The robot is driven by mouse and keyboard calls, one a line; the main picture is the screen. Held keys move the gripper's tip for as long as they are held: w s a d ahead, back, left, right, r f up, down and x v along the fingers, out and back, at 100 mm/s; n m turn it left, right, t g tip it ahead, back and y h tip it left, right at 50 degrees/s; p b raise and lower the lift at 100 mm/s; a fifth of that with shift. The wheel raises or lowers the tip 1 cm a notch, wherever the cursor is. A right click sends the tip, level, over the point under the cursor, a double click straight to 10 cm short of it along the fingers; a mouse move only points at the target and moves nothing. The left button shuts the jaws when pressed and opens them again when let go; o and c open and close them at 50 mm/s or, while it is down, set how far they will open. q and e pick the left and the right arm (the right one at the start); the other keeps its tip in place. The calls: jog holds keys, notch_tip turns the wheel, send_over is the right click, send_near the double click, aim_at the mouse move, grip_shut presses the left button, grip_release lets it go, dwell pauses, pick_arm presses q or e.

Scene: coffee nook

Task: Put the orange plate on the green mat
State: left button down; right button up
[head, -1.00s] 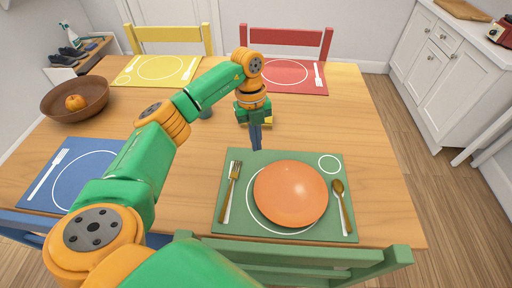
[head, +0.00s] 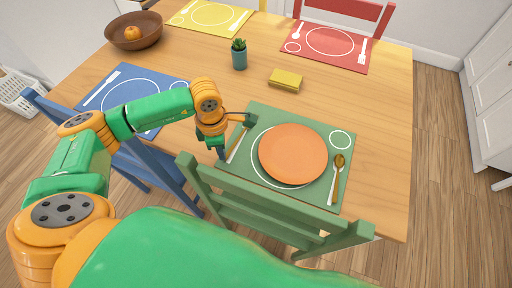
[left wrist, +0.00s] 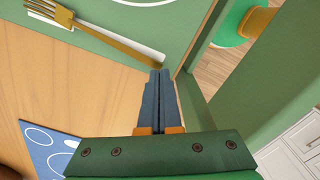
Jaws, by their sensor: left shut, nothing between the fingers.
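The orange plate (head: 293,153) lies flat on the green mat (head: 318,122), a little right of centre on the printed white circle. A fork (head: 236,146) lies left of the plate and a spoon (head: 337,175) right of it. My left gripper (head: 221,154) is shut and empty, pointing down at the left edge of the mat, apart from the plate. In the left wrist view its closed fingers (left wrist: 160,76) are near the mat's edge (left wrist: 120,62) and the fork's handle (left wrist: 125,48); the plate is not seen there. My right gripper is not in view.
A green chair (head: 270,215) stands at the near edge, its back close to my left gripper. A blue mat (head: 165,78), a plant (head: 239,55), a yellow sponge (head: 285,80) and a brown bowl (head: 118,38) are on the table. The table right of the mat is clear.

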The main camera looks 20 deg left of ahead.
aim_at(260, 155)
pick_arm(q)
jog(key=w+d, duration=0.1)
jog(key=d, duration=0.2)
jog(key=w+d+p, duration=0.1)
jog(key=w+d, duration=0.1)
jog(key=d, duration=0.1)
jog(key=w+d, duration=0.2)
jog(key=d, duration=0.1)
jog(key=shift+d+r+p, duration=0.1)
jog(key=shift+d+p, duration=0.15)
jog(key=shift+p, duration=0.15)
jog(key=shift+s+f+p, duration=0.1)
jog(key=shift+f+p, duration=0.15)
jog(key=shift+p, duration=0.35)
jog(key=shift+a+f+b, duration=0.1)
jog(key=shift+f+b, duration=0.6)
jog(key=shift+b, duration=0.15)
jog(key=shift+a, duration=0.1)
jog(key=shift+s+a, duration=0.15)
jog(key=shift+a, duration=0.1)
jog(key=shift+s+a, duration=0.2)
jog(key=shift+a, duration=0.15)
jog(key=shift+w+d+r+p, duration=0.1)
jog(key=shift+r+p, duration=0.45)
jog(key=shift+r, duration=0.3)
jog(key=shift+f, duration=0.1)
